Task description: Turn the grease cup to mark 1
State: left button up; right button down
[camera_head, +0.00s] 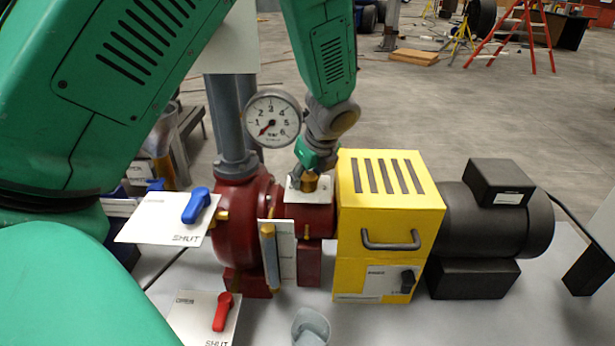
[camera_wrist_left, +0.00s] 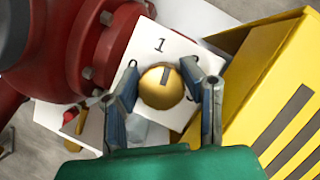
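The grease cup is a round brass cap (camera_wrist_left: 161,88) on a white plate (camera_wrist_left: 150,45) with printed marks. It also shows in the head view as a small brass piece (camera_head: 310,184) on the red pump housing. A dark line on the cap points roughly toward the printed 1 in the left wrist view. Other marks on the plate are partly hidden by the fingers. My left gripper (camera_wrist_left: 162,82) is at the cup, one finger on each side of the cap. The fingers are apart; I cannot tell whether they touch it. My right gripper is not in view.
A yellow guard box (camera_head: 388,203) stands close to the right of the cup, with a black motor (camera_head: 497,215) beyond. A pressure gauge (camera_head: 272,119) is behind at left. A blue lever (camera_head: 196,206) and a red lever (camera_head: 222,312) sit on plates left of the pump.

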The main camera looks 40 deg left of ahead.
pick_arm(q)
jog(key=shift+d, duration=0.2)
jog(key=n+g+p, duration=0.1)
jog(key=n+p, duration=0.2)
jog(key=p, duration=0.3)
jog(key=shift+r, duration=0.2)
jog(key=shift+f+n+p, duration=0.15)
jog(key=shift+n+p, duration=0.2)
jog(key=shift+n, duration=0.05)
jog(key=shift+d, duration=0.1)
